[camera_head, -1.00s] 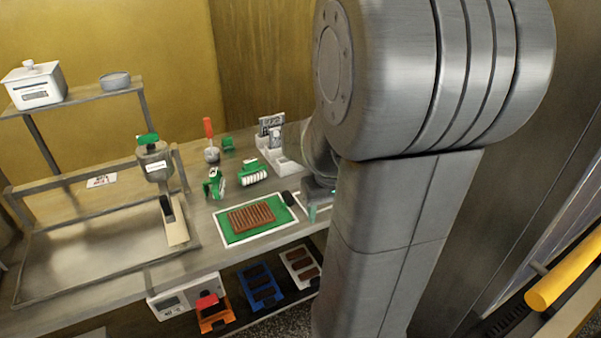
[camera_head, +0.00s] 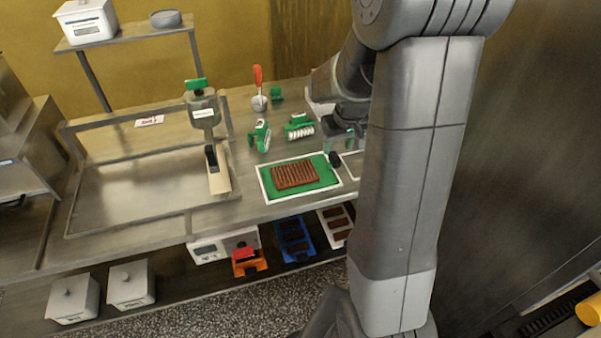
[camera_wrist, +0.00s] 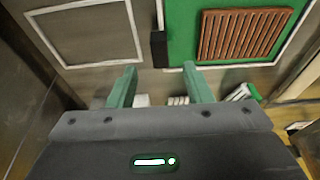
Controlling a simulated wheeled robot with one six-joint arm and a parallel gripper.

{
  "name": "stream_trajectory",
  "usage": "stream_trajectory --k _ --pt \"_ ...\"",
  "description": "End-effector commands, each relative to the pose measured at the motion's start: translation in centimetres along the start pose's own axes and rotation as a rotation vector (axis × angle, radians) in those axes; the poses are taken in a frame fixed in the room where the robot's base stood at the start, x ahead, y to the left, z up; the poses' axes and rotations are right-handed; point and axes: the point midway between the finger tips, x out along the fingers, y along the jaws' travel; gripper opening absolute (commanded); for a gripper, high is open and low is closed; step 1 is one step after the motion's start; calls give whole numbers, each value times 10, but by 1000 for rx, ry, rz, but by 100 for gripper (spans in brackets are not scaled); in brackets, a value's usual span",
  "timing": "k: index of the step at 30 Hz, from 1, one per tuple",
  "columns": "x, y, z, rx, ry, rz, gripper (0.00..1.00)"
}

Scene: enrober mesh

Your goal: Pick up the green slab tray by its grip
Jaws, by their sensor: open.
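The green slab tray (camera_head: 328,178) lies on the counter inside a white outline, with a ridged brown slab (camera_head: 295,175) on it. Its dark grip (camera_head: 335,159) sticks out at the tray's right end. In the wrist view the green tray (camera_wrist: 183,35) is at upper right, and the black grip (camera_wrist: 158,48) is at its left edge. My gripper (camera_wrist: 160,85) is open and empty, its two green fingers apart. The grip shows beyond the fingertips, roughly in line with the gap. In the head view my gripper (camera_head: 345,142) is above the counter near the grip, partly hidden by my arm.
An empty white outlined square (camera_wrist: 85,35) lies beside the tray. Green-handled tools (camera_head: 300,127) and a red-handled tool (camera_head: 259,90) stand behind it. A hopper (camera_head: 203,110) and large metal pan (camera_head: 140,190) are left. Blue (camera_head: 295,240) and orange (camera_head: 248,262) trays sit below the counter.

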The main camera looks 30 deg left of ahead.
Motion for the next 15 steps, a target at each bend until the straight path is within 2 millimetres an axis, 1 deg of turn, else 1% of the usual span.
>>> stream_trajectory --k 4,10,15 --pt "11 0 2 0 -4 -1 46" --pt "38 -1 6 0 -5 -1 46" --pt "51 0 6 1 -1 0 46"
